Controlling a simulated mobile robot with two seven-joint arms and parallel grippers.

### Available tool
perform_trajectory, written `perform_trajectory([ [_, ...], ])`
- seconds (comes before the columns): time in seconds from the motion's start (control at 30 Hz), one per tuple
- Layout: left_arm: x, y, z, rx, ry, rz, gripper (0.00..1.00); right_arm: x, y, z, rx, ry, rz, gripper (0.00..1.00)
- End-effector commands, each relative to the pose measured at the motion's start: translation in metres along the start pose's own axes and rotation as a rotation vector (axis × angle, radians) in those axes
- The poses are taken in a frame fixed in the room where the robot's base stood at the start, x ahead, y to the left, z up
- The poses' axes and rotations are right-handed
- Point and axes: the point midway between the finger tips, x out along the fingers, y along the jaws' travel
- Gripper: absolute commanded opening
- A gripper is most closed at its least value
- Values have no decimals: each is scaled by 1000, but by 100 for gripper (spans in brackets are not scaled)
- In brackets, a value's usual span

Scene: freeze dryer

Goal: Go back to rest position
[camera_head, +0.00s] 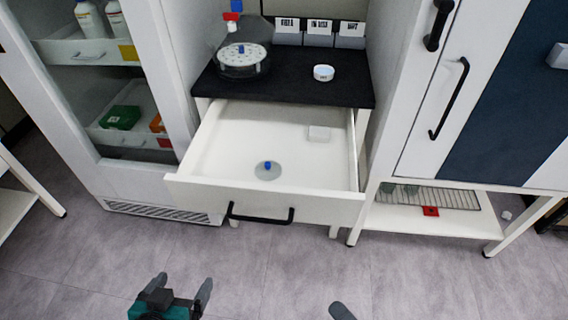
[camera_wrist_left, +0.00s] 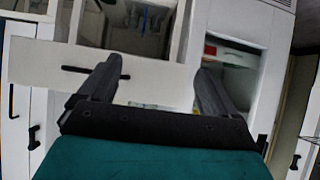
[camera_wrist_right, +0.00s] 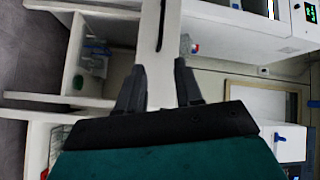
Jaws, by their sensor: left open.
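My left gripper (camera_head: 183,283) is at the bottom of the head view, over the floor in front of the open drawer. Its fingers are wide apart and empty, as the left wrist view (camera_wrist_left: 158,68) also shows. Only a grey fingertip of my right gripper (camera_head: 342,312) shows at the bottom edge of the head view. In the right wrist view (camera_wrist_right: 159,66) its fingers stand apart, closer together than the left ones, with no object held between them. Both grippers are apart from the furniture.
A white drawer (camera_head: 230,140) is pulled out; a grey disc with a blue knob (camera_head: 268,170) lies inside. Above it, a black counter (camera_head: 300,92) holds a round device (camera_head: 243,60) and a small white dish (camera_head: 323,72). Shelves stand left, a cabinet right. Floor (camera_head: 255,265) ahead is clear.

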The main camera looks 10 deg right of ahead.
Motion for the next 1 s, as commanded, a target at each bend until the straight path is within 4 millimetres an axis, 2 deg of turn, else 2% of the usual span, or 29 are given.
perform_trajectory([
  [0.03,-5,0,-8,0,5,-3,92,13,-7,-5,-86,-1,39,36],
  [0.1,-7,-4,-14,4,12,-10,92,29,-8,-10,-224,-17,107,36],
  [0.3,-14,-13,-22,13,15,-30,92,63,-11,-38,-642,-112,331,36],
  [0.5,-21,-16,-22,16,7,-39,92,69,-10,-69,-966,-265,532,36],
  [0.7,-24,-21,-21,17,6,-49,92,64,-8,-84,-1101,-366,624,36],
  [1.0,-25,-20,-17,17,0,-48,92,63,-7,-84,-1115,-379,632,36],
])
